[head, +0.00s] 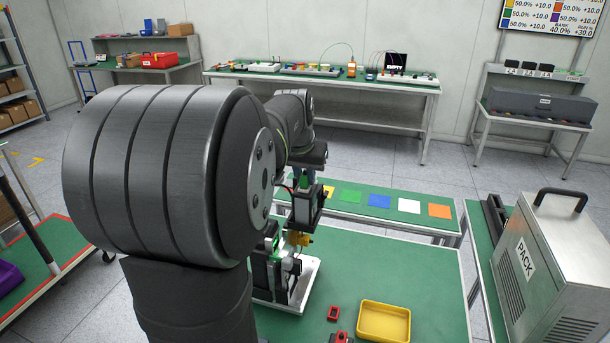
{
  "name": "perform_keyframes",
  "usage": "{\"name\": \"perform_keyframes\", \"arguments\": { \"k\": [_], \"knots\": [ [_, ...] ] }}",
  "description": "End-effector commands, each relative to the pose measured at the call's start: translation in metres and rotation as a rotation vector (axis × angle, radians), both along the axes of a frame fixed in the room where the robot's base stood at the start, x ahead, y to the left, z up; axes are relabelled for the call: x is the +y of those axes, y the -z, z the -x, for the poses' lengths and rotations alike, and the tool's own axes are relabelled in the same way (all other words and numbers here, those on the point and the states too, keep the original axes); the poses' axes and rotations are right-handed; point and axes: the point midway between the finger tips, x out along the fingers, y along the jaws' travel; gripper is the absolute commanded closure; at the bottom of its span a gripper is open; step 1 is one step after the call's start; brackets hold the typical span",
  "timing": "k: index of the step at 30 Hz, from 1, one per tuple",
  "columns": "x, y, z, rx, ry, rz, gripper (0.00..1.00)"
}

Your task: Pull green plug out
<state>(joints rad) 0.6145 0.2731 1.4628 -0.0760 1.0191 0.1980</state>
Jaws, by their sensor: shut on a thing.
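A pale metal plate with a fixture (308,278) stands just beside the gripper, partly behind my arm. A small bright green spot (272,242) shows near it; I cannot tell whether this is the green plug. A small yellow part (303,239) is close above the fixture.
A yellow tray (384,322) and small red parts (334,313) lie at the table's front. Behind is a bench with coloured squares, including a blue one (379,201). A metal PACK case (550,265) stands at right. The table's right middle is clear.

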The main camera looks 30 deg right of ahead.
Motion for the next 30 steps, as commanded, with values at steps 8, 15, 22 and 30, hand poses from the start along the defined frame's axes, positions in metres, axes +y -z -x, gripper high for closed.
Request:
{"name": "perform_keyframes", "arguments": {
  "k": [8,15,22,30],
  "knots": [
    [0.000,-0.005,0.000,-0.001,0.000,0.001,1.00],
    [0.000,-0.012,0.000,0.000,0.000,0.000,1.00],
    [0.000,-0.019,0.000,-0.001,0.000,0.001,1.00],
    [0.000,-0.020,0.000,0.000,0.000,0.000,1.00]
  ]
}}
